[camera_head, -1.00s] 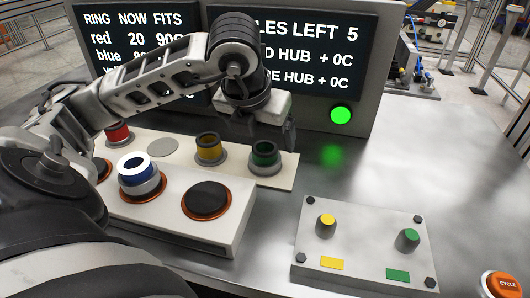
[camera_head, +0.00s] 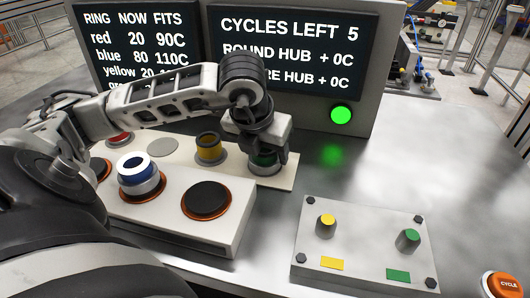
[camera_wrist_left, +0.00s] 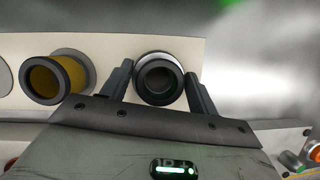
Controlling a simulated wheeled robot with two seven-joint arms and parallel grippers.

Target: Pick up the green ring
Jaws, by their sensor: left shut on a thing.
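The green ring (camera_head: 264,160) stands on a grey seat at the right end of the cream strip, mostly hidden by my left gripper (camera_head: 266,155) in the head view. In the left wrist view the green ring (camera_wrist_left: 158,82) looks dark and sits between the two fingers of my left gripper (camera_wrist_left: 163,88). The gripper is shut on it. The ring still appears to be at its seat; I cannot tell if it is lifted. My right gripper is not in view.
A yellow ring (camera_head: 208,147) stands just left on the cream strip (camera_head: 285,178). A display (camera_head: 290,50) stands behind.

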